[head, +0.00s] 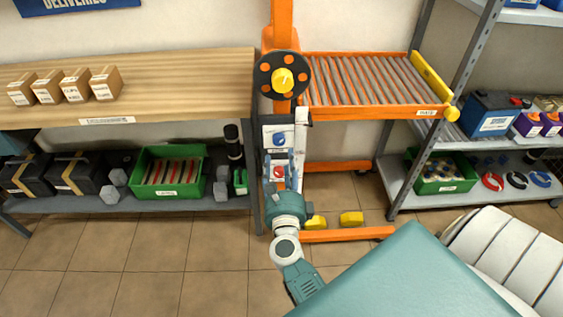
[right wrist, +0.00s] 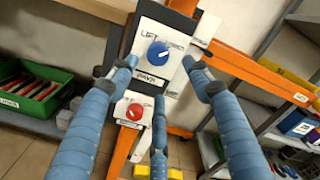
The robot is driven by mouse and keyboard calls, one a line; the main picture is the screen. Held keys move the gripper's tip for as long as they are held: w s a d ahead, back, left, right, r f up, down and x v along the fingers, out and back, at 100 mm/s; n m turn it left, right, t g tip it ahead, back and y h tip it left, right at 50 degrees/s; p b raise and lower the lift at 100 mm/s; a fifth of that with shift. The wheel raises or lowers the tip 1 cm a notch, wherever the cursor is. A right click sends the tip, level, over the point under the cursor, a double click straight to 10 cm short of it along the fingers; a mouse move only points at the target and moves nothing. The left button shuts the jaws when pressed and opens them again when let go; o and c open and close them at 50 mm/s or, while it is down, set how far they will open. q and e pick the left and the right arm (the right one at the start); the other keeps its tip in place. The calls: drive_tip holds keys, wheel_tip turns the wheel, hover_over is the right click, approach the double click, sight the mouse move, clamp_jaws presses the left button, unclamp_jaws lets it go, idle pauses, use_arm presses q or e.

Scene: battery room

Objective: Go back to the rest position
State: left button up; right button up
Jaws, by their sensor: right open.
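My right gripper (head: 281,160) is open and empty in front of a control panel on the orange lift frame. In the right wrist view its blue fingers (right wrist: 159,66) are spread, with the two upper tips left and right of a blue knob (right wrist: 158,53). Whether they touch it I cannot tell. The blue knob (head: 279,139) sits on a white plate in the head view. Below it a red knob (head: 279,171) is partly behind the fingers; it also shows in the right wrist view (right wrist: 135,112). My left gripper is not in view.
A roller lift table (head: 372,112) stands right of the panel, with a black handwheel (head: 263,77) above it. A wooden bench (head: 190,85) with small boxes is at left, a green crate (head: 140,185) below. Metal shelves (head: 400,205) stand at right. Floor at lower left is clear.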

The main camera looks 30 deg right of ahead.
drive_tip(key=s+a+f+n+g+y, duration=0.1)
drive_tip(key=a+f+n+y, duration=0.3)
drive_tip(key=f, duration=0.4)
drive_tip(key=s+a+f+n+y, duration=0.1)
drive_tip(key=s+a+f+n, duration=0.1)
drive_tip(key=a+f+n, duration=0.4)
drive_tip(key=s+a+f+n+g+y, duration=0.1)
drive_tip(key=a+f+n+y, duration=0.2)
drive_tip(key=f+n, duration=0.45)
drive_tip(key=s+a+f+n+g+y, duration=0.1)
drive_tip(key=s+f+n, duration=0.15)
drive_tip(key=f, duration=0.35)
drive_tip(key=s+a+f+n+g+y, duration=0.1)
drive_tip(key=s+a+f, duration=0.1)
drive_tip(key=s+f, duration=0.25)
drive_tip(key=s+f+n+g, duration=0.5)
drive_tip(key=s+f+n, duration=0.2)
drive_tip(key=s+f, duration=0.7)
drive_tip(key=s+d+f+n+g, duration=0.1)
drive_tip(key=s+d+f+n, duration=0.1)
drive_tip(key=s, duration=0.5)
drive_tip(key=s+d+f+n+g, duration=0.1)
drive_tip(key=s+f+n+g, duration=0.1)
drive_tip(key=s, duration=0.4)
drive_tip(key=s+d+f+n+g, duration=0.2)
drive_tip(key=s, duration=0.5)
drive_tip(key=shift+s+d+n, duration=0.3)
drive_tip(key=shift+s+n, duration=0.05)
drive_tip(key=shift+n, duration=0.05)
drive_tip(key=shift+w, duration=0.1)
